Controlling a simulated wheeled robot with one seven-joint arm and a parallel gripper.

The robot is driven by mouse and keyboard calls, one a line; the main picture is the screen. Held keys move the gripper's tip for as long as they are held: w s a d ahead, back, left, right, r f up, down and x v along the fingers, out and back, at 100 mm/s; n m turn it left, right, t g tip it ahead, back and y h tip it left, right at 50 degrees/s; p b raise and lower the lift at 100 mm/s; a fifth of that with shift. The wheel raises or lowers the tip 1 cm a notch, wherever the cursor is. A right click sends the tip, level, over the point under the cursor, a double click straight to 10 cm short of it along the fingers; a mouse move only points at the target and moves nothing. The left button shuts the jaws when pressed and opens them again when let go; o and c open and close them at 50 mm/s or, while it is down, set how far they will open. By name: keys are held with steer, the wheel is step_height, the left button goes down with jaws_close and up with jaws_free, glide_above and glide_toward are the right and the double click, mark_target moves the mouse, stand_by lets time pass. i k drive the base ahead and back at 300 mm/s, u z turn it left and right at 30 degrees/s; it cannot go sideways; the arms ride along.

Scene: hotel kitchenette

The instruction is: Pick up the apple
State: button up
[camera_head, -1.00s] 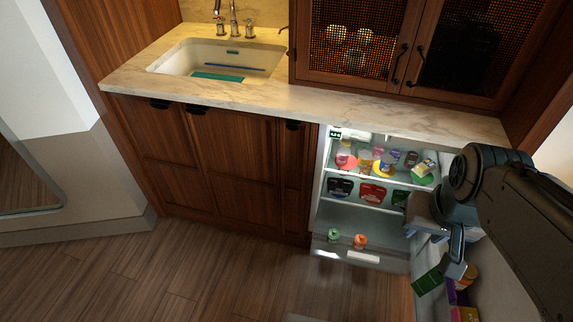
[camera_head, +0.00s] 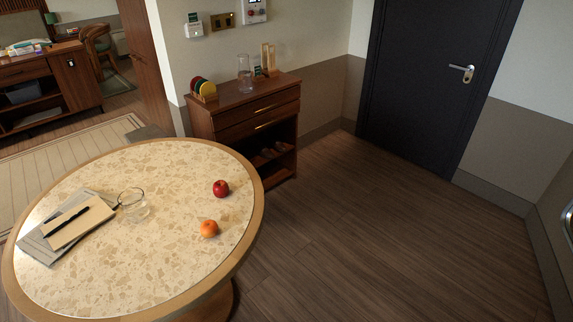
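A red apple (camera_head: 221,188) sits on the right part of a round table (camera_head: 160,265) with a speckled cream top and a wooden rim. An orange fruit (camera_head: 209,228) lies on the same table, a little in front of the apple and apart from it. My gripper is not in the current view.
A clear glass pitcher (camera_head: 133,204) stands left of the apple, and papers with a pen (camera_head: 70,224) lie at the table's left. A wooden cabinet (camera_head: 245,122) stands behind the table. The wooden floor (camera_head: 370,240) on the right is clear up to the dark door (camera_head: 440,80).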

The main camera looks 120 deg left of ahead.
mark_target(221, 190)
steer(key=u, duration=4.65)
steer(key=i, duration=0.15)
steer(key=z, duration=1.55)
steer(key=i, duration=2.95)
steer(key=u, duration=0.15)
